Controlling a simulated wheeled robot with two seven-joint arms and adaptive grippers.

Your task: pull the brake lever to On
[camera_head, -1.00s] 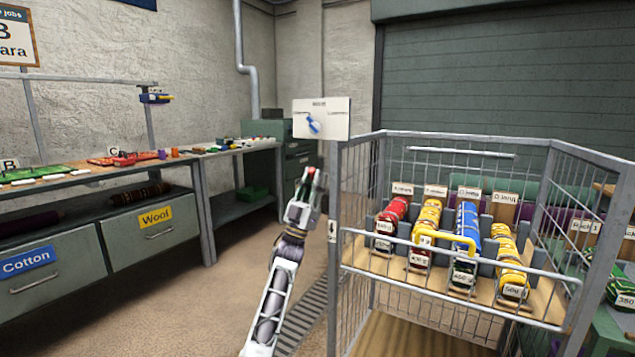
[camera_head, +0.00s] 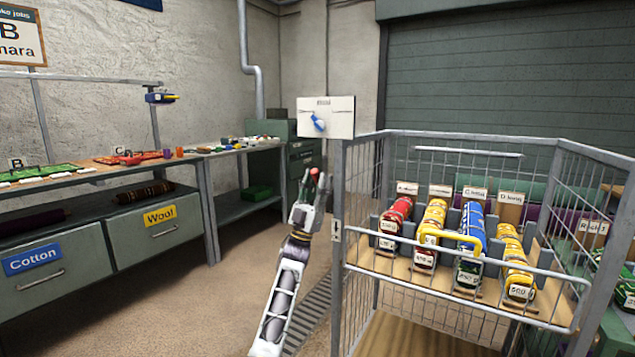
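A white panel (camera_head: 340,104) stands at the top of the cart's near left post. On it is a small blue lever (camera_head: 318,122), tilted, with its upper end leaning left. I take it for the brake lever; the panel's small lettering is too blurred to read. My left gripper (camera_head: 314,182) is below the panel and lever, pointing up, apart from both. Its fingers look spread. A small red round thing (camera_head: 315,174) shows at the fingertips; I cannot tell whether it is between them or behind them. My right gripper is not in view.
The wire cart (camera_head: 455,137) with several coloured rolls fills the right side. A workbench (camera_head: 205,180) with drawers marked Cotton (camera_head: 33,260) and Wool (camera_head: 160,216) runs along the left wall. Open floor lies between bench and cart. A grey shutter (camera_head: 500,80) stands behind.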

